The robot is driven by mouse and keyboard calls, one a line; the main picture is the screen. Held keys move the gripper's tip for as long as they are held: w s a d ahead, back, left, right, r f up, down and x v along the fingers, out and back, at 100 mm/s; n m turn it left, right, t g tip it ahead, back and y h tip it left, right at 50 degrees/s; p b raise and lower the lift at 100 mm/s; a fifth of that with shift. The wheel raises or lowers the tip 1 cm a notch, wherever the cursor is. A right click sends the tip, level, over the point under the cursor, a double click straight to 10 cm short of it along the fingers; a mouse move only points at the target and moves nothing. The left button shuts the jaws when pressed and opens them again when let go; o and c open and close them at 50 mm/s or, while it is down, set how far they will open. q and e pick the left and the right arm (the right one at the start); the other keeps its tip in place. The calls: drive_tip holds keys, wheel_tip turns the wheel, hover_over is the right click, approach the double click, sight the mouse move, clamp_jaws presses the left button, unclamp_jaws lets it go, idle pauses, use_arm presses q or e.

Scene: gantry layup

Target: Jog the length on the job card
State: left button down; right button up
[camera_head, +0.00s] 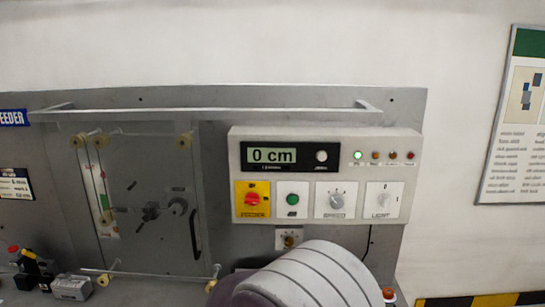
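The control box (326,140) is on the grey back panel. Its length display (272,156) reads 0 cm, with a round white button (321,156) to its right. Below are a red feeder knob (252,199) on a yellow plate, a green button (292,199), a speed dial (337,197) and a light switch (384,197). A small card with print (15,185) is at the left edge; its text is too small to read, and I cannot tell whether it is the job card.
A clear-fronted cabinet (150,240) with rollers and a dark handle stands left of the box. A large rounded grey shape (305,280) covers the bottom middle. A green lamp (358,155) is lit. A small knob (289,239) sits under the box. A poster (515,120) hangs right.

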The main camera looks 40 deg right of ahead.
clamp_jaws()
idle(1.5)
